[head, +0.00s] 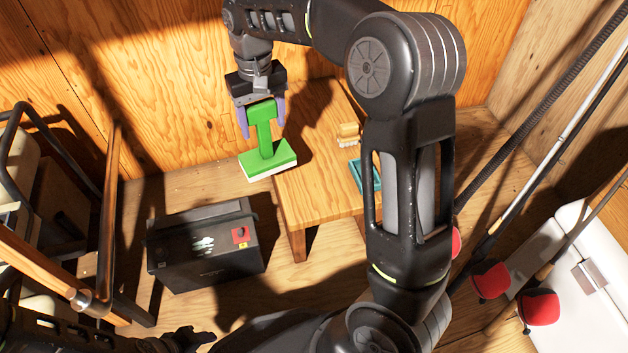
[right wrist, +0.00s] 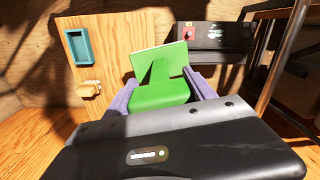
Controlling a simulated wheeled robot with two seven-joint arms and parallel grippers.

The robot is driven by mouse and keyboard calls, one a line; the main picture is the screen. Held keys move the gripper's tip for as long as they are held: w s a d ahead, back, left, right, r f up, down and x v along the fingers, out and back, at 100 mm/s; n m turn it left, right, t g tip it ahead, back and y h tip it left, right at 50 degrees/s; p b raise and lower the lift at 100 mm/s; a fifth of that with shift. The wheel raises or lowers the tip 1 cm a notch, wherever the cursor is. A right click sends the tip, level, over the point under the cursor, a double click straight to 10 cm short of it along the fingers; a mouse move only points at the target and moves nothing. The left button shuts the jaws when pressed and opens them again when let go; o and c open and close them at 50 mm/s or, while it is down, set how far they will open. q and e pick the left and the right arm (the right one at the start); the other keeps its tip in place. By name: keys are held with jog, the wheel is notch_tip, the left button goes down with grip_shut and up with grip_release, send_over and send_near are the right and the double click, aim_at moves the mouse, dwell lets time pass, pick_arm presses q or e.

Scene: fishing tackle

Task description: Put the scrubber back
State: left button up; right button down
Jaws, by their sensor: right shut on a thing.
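The green scrubber (head: 265,152) has a block handle on top, a neck and a flat head with a white underside. My right gripper (head: 263,118) is shut on its handle, with a purple finger on each side. The scrubber hangs head down by the left edge of the small wooden table (head: 318,200); I cannot tell its exact height. In the right wrist view the scrubber (right wrist: 160,92) sits between the fingers (right wrist: 160,95). My left gripper (head: 192,340) is dark and partly seen at the bottom left; its jaws are unclear.
A small wooden brush (head: 349,131) and a teal tray (head: 370,177) are on the table's right part. A black box (head: 205,250) with a red knob stands on the floor left of the table. Red floats (head: 490,281) and rods (head: 515,205) are at right.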

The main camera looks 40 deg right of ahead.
pick_arm(q)
jog(key=r, duration=0.1)
jog(key=r+p, duration=0.2)
jog(key=shift+s+r, duration=0.1)
jog(key=shift+s, duration=0.15)
pick_arm(e)
jog(key=s+d+m, duration=0.2)
jog(key=s+d, duration=0.2)
jog(key=d, duration=0.6)
jog(key=shift+s+d+f, duration=0.15)
jog(key=shift+s+f, duration=0.2)
jog(key=shift+f, duration=0.2)
pick_arm(q)
jog(key=shift+w+f+b, duration=0.2)
jog(key=shift+f+b, duration=0.65)
jog(key=shift+f, duration=0.25)
pick_arm(e)
jog(key=shift+f, duration=2.4)
pick_arm(q)
jog(key=shift+w+f+b, duration=0.2)
jog(key=shift+f+b, duration=0.9)
jog(key=shift+f, duration=0.05)
pick_arm(e)
jog(key=shift+f, duration=2.5)
